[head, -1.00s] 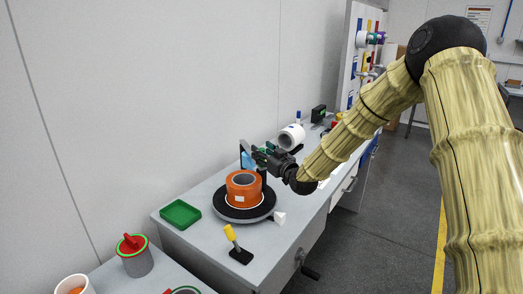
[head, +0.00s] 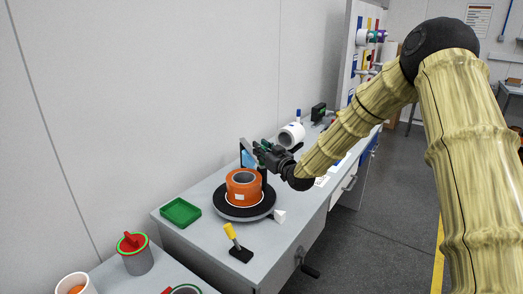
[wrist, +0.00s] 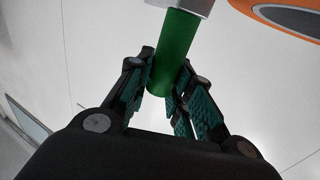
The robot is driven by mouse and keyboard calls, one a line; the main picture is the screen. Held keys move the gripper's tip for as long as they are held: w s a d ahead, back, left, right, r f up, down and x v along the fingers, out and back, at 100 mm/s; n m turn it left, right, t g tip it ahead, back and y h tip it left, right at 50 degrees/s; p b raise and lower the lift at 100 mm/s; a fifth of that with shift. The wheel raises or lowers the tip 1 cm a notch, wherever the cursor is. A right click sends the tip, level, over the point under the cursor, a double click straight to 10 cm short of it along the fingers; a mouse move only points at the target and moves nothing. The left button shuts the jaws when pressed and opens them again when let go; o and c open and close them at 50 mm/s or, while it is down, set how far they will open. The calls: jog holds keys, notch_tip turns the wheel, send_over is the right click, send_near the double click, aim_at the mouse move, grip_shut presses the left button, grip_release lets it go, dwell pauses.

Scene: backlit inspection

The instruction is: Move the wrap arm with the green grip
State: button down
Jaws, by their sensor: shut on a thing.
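The green grip (wrist: 176,55) of the wrap arm stands between the finger pads of my gripper (wrist: 160,97) in the wrist view, and my gripper is shut on it. A grey metal end of the wrap arm (wrist: 184,5) shows at the top of that view. In the head view my gripper (head: 261,153) is beside the black post, behind the orange roll (head: 243,192). The roll sits on a black round turntable (head: 226,210). The grip is mostly hidden by my gripper in the head view.
A green tray (head: 181,212) lies left of the turntable. A yellow-topped lever on a black base (head: 237,246) and a small white block (head: 280,216) are at the front. A white roll (head: 291,135) lies behind my gripper. The wall is close behind the bench.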

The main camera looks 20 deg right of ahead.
jog(key=d, duration=0.3)
jog(key=shift+w, duration=0.2)
jog(key=c, duration=1.3)
grip_release()
jog(key=shift+o, duration=0.2)
jog(key=v, duration=1.2)
